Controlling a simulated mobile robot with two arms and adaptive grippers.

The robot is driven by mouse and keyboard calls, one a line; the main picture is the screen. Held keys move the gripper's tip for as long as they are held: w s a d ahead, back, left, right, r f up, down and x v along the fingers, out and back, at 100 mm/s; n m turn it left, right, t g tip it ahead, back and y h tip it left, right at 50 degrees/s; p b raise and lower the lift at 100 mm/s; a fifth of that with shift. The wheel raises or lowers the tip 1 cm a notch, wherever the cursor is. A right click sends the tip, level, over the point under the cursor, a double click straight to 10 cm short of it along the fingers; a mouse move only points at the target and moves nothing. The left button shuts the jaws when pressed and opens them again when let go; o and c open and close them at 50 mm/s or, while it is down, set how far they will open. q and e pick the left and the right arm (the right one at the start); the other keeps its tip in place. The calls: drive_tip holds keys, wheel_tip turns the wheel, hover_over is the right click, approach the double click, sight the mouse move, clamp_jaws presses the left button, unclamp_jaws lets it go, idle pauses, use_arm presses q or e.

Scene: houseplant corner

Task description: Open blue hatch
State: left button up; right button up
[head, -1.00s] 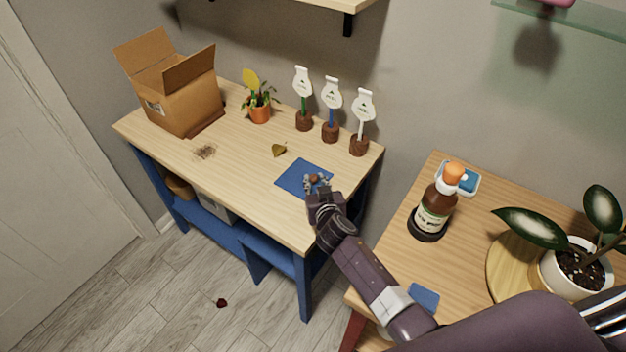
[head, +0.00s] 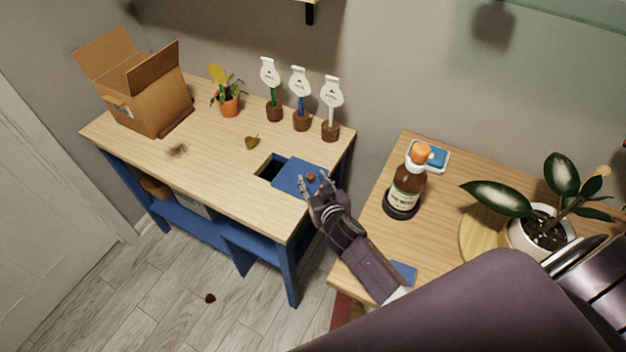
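The blue hatch (head: 292,174) is a flat blue panel with a small brown knob (head: 310,176), set in the top of the left wooden table. It sits shifted to the right, and a dark opening (head: 271,169) shows at its left side. My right gripper (head: 314,181) is at the panel's right part, with its fingers spread apart on either side of the knob. I see no firm grip on the knob. The gripper hides the panel's lower right corner. My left gripper is not in view.
On the left table (head: 215,160) stand a cardboard box (head: 150,105), a potted plant (head: 229,105) and three tagged stakes (head: 301,118). The right table holds a brown bottle (head: 405,190) and a potted plant (head: 540,235).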

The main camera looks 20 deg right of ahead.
drive_tip(key=shift+w+r, duration=0.1)
wheel_tip(320, 180, up, 10)
idle(0.5)
